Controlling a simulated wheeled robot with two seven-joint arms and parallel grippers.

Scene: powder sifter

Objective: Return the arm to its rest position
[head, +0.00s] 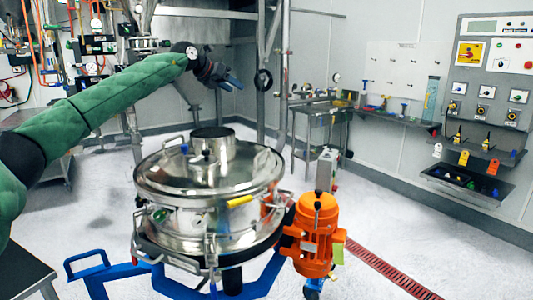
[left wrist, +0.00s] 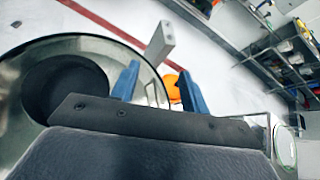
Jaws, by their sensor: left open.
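My left arm (head: 100,105) reaches in from the left in a green sleeve, raised above and behind the powder sifter. My left gripper (head: 232,82) is at its end, with blue fingers, clear of the sifter. In the left wrist view the two blue fingers (left wrist: 156,88) stand apart with nothing held between them. The steel sifter (head: 210,175) stands upright with a round lid and a short open neck on top; its lid also shows at the left of the left wrist view (left wrist: 22,75). My right gripper is in neither view.
An orange motor (head: 316,235) sits at the sifter's right on a blue frame (head: 130,272). A grey post (head: 326,170) rises behind the motor. A bench (head: 325,112) and control panel (head: 487,85) line the back and right walls.

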